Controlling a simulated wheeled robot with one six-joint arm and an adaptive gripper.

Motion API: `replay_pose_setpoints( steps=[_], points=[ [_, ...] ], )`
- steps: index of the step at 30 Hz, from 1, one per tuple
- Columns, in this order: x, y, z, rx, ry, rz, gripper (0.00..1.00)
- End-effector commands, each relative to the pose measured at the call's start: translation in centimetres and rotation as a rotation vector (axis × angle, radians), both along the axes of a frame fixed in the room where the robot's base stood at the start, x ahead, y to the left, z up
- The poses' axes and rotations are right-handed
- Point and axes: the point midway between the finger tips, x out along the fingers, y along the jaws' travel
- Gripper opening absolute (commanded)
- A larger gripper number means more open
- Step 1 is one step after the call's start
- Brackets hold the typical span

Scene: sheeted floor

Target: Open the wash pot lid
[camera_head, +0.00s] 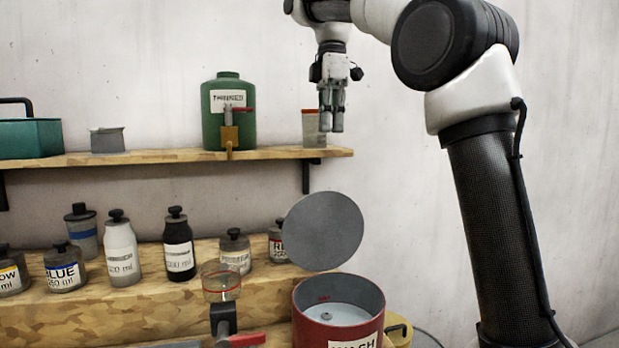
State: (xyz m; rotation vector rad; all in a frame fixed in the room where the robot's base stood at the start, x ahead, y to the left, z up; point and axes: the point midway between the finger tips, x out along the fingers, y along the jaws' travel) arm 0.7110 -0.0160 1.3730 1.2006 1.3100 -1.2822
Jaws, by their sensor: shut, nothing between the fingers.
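The red wash pot (338,320), with part of a "WASH" label on its front, stands at the bottom right of the bench. Its round grey lid (322,231) stands raised, tilted up at the back of the pot, so the mouth is uncovered. A pale inner surface with a small dark spot shows inside the pot. My gripper (331,128) points down, high above the lid and in front of the right end of the shelf. Its fingers are together and empty, and it is well apart from the pot and lid.
Several labelled bottles (179,245) stand on the wooden bench (150,300). A clear cup (221,284) and red-handled tool stand left of the pot. The wooden shelf (170,157) holds a green thinner jug (228,112) and a small cup. A yellow container (399,331) is right of the pot.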

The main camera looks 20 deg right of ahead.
Motion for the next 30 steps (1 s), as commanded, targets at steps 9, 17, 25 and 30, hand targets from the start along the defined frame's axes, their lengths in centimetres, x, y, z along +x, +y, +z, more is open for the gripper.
replay_pose_setpoints(
  steps=[9, 17, 25, 30],
  points=[
    [-6.6, 0.1, -2.7, 0.204, -0.283, -0.036, 0.00],
    [-3.3, 2.0, -6.0, 0.292, -0.431, -0.068, 0.00],
    [-1.9, 3.1, -8.7, 0.294, -0.443, -0.065, 0.00],
    [-0.9, 4.1, -11.6, 0.294, -0.442, -0.065, 0.00]
  ],
)
